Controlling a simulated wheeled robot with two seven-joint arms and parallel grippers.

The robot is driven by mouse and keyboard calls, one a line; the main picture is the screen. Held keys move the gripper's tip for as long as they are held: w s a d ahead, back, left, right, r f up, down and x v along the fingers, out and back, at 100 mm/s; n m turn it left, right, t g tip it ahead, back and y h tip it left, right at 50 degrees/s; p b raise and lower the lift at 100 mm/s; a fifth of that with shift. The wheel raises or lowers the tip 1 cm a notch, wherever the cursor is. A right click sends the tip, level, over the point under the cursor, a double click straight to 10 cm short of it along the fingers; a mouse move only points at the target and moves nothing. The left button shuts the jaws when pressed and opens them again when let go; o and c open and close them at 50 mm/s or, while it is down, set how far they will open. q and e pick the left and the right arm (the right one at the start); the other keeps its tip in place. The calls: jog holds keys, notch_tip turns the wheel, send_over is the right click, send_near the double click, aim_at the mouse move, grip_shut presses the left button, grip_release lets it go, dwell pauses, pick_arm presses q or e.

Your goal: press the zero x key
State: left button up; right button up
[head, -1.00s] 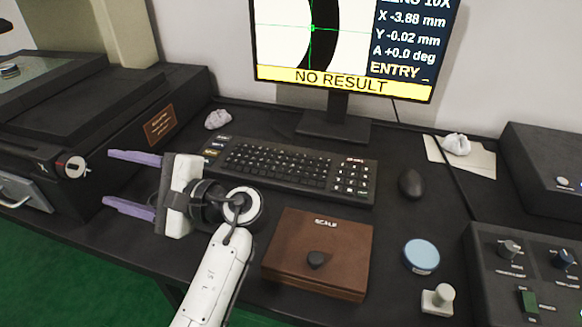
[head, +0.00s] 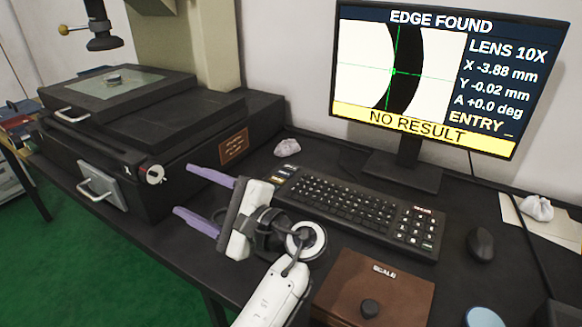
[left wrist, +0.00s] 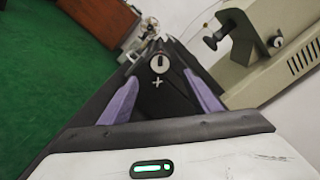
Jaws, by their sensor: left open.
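The black keyboard (head: 352,212) lies on the bench below the monitor. A few separate labelled keys (head: 280,174) sit at its left end and a number pad (head: 417,227) at its right end. The lettering is too small to read, so I cannot tell which key is zero x. The monitor (head: 420,75) reads X -3.88 mm, Y -0.02 mm and NO RESULT. My left gripper (head: 188,192) is open and empty, its two purple fingers pointing left, away from the keyboard. In the left wrist view the fingers (left wrist: 162,95) flank a round knob beyond them. My right gripper is out of view.
The black measuring machine (head: 180,140) with its glass stage (head: 118,82) and front knob (head: 155,174) stands left of the gripper. A brown SCALE box (head: 385,285) lies before the keyboard.

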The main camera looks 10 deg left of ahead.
pick_arm(q)
grip_shut()
dwell(1.6)
